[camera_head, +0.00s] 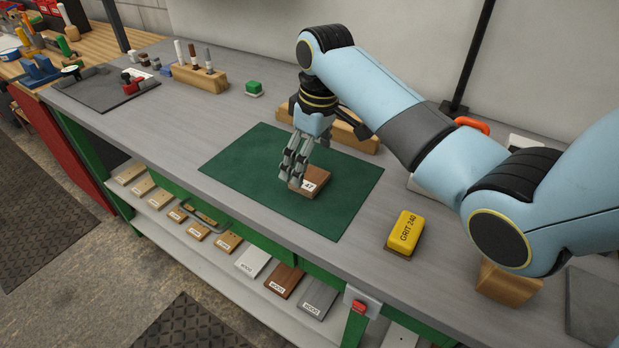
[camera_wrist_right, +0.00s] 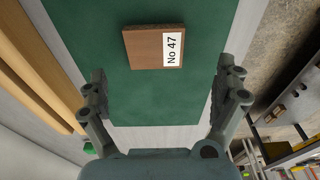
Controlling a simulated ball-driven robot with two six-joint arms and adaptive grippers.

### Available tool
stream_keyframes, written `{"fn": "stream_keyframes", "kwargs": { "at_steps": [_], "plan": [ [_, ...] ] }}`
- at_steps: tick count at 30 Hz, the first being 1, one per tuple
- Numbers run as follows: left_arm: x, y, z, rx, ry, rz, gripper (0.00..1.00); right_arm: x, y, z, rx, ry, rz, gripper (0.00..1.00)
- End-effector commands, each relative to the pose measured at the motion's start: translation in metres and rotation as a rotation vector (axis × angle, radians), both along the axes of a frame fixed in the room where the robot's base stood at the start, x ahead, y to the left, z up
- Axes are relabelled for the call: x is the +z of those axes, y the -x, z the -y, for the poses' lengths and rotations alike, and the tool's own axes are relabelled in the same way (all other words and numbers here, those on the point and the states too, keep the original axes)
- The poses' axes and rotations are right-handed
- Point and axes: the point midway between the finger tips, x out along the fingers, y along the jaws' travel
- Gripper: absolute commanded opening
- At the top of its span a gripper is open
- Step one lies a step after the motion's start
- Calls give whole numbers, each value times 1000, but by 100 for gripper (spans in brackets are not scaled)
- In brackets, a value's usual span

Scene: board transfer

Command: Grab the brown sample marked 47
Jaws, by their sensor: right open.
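The brown sample (camera_head: 314,183) is a flat square block with a white label, lying on the green mat (camera_head: 345,210). In the right wrist view the sample (camera_wrist_right: 145,46) shows its label reading "No 47". My right gripper (camera_head: 293,180) comes down over the mat and partly covers the sample in the head view. In the right wrist view its fingers (camera_wrist_right: 165,88) are apart, with nothing between the tips, and the sample lies beyond them. I cannot tell the exact height above the mat. My left gripper is not in view.
A yellow "GRIT 240" block (camera_head: 404,232) lies right of the mat. A long wooden block (camera_head: 357,139) lies behind the mat. Several sample boards fill the lower shelf (camera_head: 215,263).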

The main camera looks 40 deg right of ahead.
Motion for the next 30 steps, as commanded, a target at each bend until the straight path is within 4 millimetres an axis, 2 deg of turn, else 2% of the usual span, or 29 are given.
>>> {"fn": "stream_keyframes", "kwargs": {
  "at_steps": [4, 9, 12, 18, 24, 30],
  "plan": [
    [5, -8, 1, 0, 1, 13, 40, -20, 0, 4, 0, 0, -5, 99],
    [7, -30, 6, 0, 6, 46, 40, -44, -3, 5, -1, -1, -1, 99],
    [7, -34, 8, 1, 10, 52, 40, -50, -4, 5, 0, 0, -1, 99],
    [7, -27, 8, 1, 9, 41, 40, -50, -4, 5, 0, 1, 0, 99],
    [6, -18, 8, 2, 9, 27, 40, -50, -4, 5, 0, 1, 0, 73],
    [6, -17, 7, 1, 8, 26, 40, -50, -4, 5, 0, 1, 0, 47]
  ]
}}
